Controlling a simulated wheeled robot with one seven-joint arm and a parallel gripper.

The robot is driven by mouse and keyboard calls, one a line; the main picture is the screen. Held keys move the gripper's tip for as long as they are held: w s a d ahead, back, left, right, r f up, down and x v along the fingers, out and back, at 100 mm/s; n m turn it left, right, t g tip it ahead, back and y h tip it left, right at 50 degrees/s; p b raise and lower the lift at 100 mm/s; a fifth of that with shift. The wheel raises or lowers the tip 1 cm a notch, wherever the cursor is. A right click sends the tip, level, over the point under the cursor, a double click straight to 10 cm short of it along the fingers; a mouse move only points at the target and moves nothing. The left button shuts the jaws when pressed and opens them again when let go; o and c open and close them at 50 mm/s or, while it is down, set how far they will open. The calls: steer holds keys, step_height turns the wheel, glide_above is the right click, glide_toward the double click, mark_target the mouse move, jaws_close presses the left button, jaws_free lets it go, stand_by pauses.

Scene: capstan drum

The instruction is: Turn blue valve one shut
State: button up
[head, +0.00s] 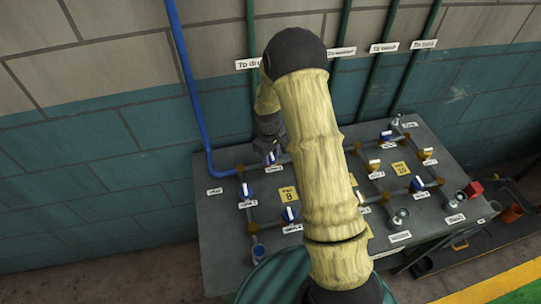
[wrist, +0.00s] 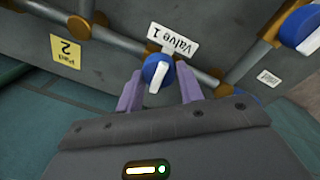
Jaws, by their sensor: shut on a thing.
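Blue valve one (wrist: 148,68), with a white handle, sits on a grey pipe beside its "Valve 1" label (wrist: 173,40) in the wrist view. My gripper (wrist: 160,90) has its two purple fingers on either side of the white handle and is shut on it. The handle lies at a steep angle across the pipe, pointing towards my palm. In the head view the valve (head: 271,157) shows at the panel's upper left, partly hidden by my wrist and fingers.
The grey panel (head: 218,210) carries several other valves, including blue ones (head: 246,192) and yellow ones (head: 427,153). Another blue valve (wrist: 300,24) is at the wrist view's right. A blue pipe (head: 190,75) descends the wall left of my arm.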

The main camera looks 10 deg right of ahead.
steer(key=shift+w+r+m, duration=0.1)
steer(key=shift+m, duration=0.3)
steer(key=o, duration=1)
step_height(320, 180, up, 17)
steer(key=a+b, duration=0.1)
steer(key=b, duration=0.1)
steer(key=shift+s+r+b, duration=0.15)
steer(key=shift+s+b, duration=0.15)
steer(key=shift+s, duration=0.1)
steer(key=shift+s, duration=0.1)
steer(key=s+d+f+m+t, duration=0.1)
steer(key=s+m, duration=0.5)
steer(key=s, duration=1.4)
steer(key=shift+s+f+m+t+y, duration=0.15)
steer(key=shift+f+m+t+y, duration=0.15)
steer(key=shift+f+t, duration=0.3)
